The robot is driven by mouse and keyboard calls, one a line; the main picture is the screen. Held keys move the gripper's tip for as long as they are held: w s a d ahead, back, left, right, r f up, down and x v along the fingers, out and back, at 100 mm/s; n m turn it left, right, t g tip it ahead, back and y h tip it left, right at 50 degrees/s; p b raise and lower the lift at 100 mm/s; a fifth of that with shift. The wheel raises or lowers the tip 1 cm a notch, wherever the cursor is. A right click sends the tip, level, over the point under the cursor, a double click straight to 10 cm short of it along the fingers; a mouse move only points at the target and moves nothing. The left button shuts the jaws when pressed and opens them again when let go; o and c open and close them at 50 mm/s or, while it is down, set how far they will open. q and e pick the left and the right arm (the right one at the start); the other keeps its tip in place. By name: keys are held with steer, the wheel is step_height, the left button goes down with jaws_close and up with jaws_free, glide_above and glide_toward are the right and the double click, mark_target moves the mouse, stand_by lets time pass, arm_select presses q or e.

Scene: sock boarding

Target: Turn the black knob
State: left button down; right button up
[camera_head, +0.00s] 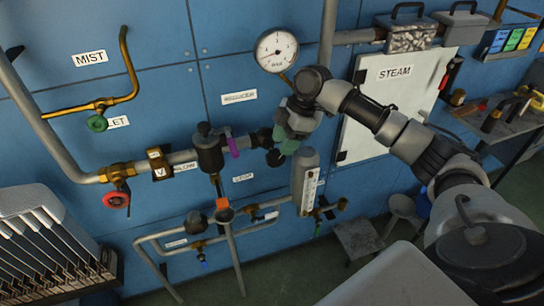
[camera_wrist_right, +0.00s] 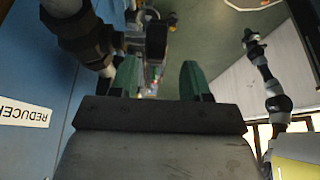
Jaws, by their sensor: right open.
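The black knob is probably the dark round part (camera_head: 263,137) at the right end of the reducer's black body (camera_head: 208,153), below the "REDUCER" label. My right gripper (camera_head: 282,147), with green fingers, is beside this part, on its right. A dark fitting (camera_wrist_right: 85,38) stands left of the left-hand finger there; contact cannot be told. A jointed arm at the right of that view, seemingly my left arm, ends in a small dark tip, the left gripper (camera_wrist_right: 250,40), too small to read.
A pressure gauge (camera_head: 277,50) sits above my right gripper, and a grey cylinder with a scale (camera_head: 305,182) is just below it. A purple lever (camera_head: 233,146), a red handwheel (camera_head: 116,199) and a green handwheel (camera_head: 97,123) are to the left. A "STEAM" panel (camera_head: 365,130) stands behind my right arm.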

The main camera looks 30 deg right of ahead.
mark_target(276, 156)
steer(key=x, duration=0.5)
steer(key=shift+w+a+f+p, duration=0.2)
steer(key=shift+a+f+p, duration=0.05)
steer(key=shift+p, duration=0.15)
steer(key=shift+f, duration=0.35)
steer(key=shift+a, duration=0.1)
steer(key=shift+c, duration=0.3)
jaws_close()
arm_select(q)
steer(key=shift+w+a+r, duration=0.45)
steer(key=shift+w+a, duration=0.1)
steer(key=shift+w, duration=0.25)
